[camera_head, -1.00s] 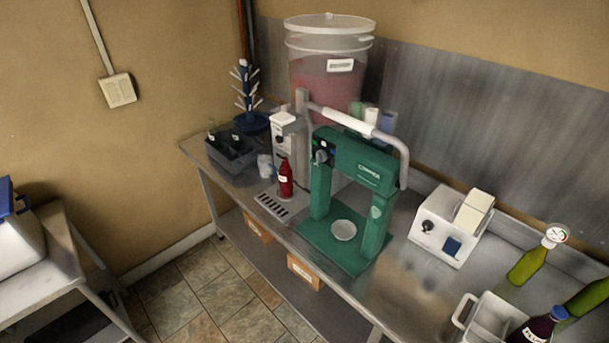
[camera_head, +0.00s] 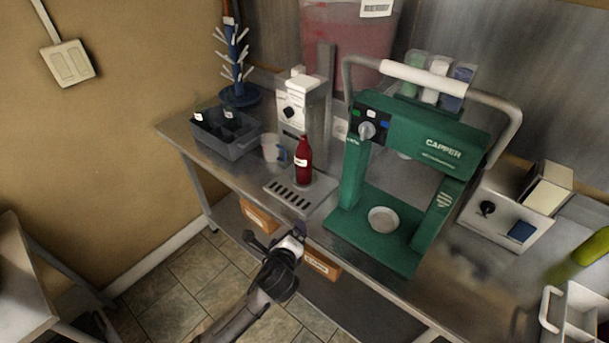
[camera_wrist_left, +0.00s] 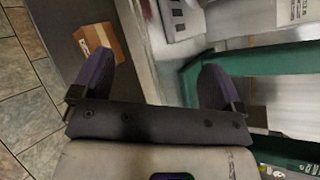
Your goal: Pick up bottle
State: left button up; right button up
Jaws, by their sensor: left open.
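A dark red bottle (camera_head: 303,160) with a white label stands upright on the slotted drip tray (camera_head: 289,196), in front of the white filler (camera_head: 300,108). My left gripper (camera_head: 287,236) is in front of the bench edge, below and apart from the bottle. In the left wrist view the left gripper (camera_wrist_left: 152,84) is open, its two purple fingers spread wide with nothing between them. The bottle is not seen clearly in the left wrist view. My right gripper is not in view.
The green capper (camera_head: 395,190) stands just right of the drip tray. A grey divided bin (camera_head: 228,147) and a small clear cup (camera_head: 271,148) are to the left. Cardboard boxes (camera_head: 322,263) sit on the lower shelf. A side table (camera_head: 30,275) is at far left.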

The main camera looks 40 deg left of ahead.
aim_at(303, 169)
pick_arm(q)
jog(key=w+a+r+m+t+y+b, duration=0.1)
jog(key=w+m, duration=0.2)
jog(key=w+a+r+m+t+b, duration=0.1)
jog(key=w+r+m, duration=0.1)
jog(key=w, duration=0.1)
jog(key=w+a+r+m+t+y+b, duration=0.1)
jog(key=w+m, duration=0.2)
jog(key=shift+w+a+r+m+y, duration=0.15)
jog(key=shift+w+m+y, duration=0.1)
jog(key=shift+m+y, duration=0.05)
jog(key=shift+m+t, duration=0.3)
jog(key=shift+m, duration=0.1)
jog(key=x, duration=0.8)
jog(key=shift+w+a+r+b, duration=0.1)
jog(key=shift+w+r+b, duration=0.1)
jog(key=shift+r+b, duration=0.1)
jog(key=shift+x, duration=2.95)
jog(key=shift+c, duration=0.3)
jog(key=c, duration=1.2)
jog(key=shift+r, duration=0.15)
jog(key=shift+c, duration=0.5)
